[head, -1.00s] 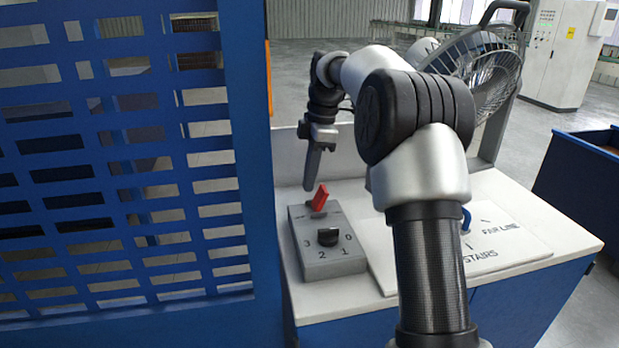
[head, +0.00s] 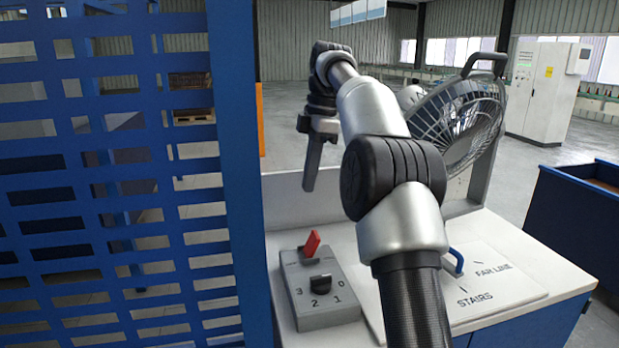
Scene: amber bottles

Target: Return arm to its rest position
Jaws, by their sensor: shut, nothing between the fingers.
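My gripper (head: 308,188) hangs pointing down at the end of my arm, above the back of the white worktop (head: 525,285). It is shut and holds nothing. A grey control box (head: 318,305) stands below it on the worktop, with a red lever (head: 312,243) and a black knob (head: 321,283) among the numbers 0 to 3. The gripper is apart from the lever, with a clear gap between them. My arm crosses the middle of the view and hides part of the worktop.
A blue slotted panel (head: 228,150) stands close on the left. A metal fan (head: 460,115) stands at the back of the worktop, close behind my arm. A board labelled STAIRS and FAR LINE, with a blue handle (head: 457,262), lies right of my arm. A blue bin (head: 570,215) is at right.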

